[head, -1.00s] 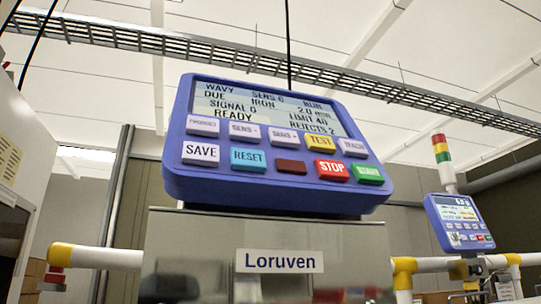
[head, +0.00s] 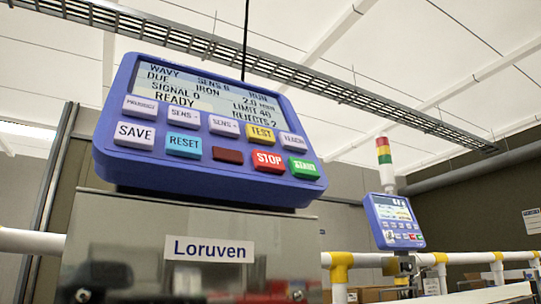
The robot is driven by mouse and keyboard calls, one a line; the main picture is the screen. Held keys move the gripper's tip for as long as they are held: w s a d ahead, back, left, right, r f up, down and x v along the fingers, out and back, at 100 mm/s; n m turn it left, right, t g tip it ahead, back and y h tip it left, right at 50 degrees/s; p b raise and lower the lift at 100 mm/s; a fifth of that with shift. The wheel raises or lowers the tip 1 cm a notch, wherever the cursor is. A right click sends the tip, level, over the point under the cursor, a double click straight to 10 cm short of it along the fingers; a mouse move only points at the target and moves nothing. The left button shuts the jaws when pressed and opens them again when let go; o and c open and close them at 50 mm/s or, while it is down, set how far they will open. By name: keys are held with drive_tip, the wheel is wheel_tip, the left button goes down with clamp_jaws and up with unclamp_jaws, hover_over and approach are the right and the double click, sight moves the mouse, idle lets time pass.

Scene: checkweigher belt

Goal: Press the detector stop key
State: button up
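The blue detector panel (head: 205,175) stands large at the left of the head view, on top of a shiny metal housing labelled Loruven (head: 209,249). Its stop key (head: 268,161) is red with white STOP lettering, in the lower row. It sits between a dark red unlabelled key (head: 227,155) and the green start key (head: 304,168). The yellow test key (head: 260,134) is above it. The screen (head: 200,88) reads READY, RUN, SIGNAL 0 and REJECTS 2. My gripper is not in view.
White and yellow guard rails (head: 340,260) run at panel-base height. A cable (head: 245,40) hangs down behind the detector panel. A cable tray crosses overhead.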

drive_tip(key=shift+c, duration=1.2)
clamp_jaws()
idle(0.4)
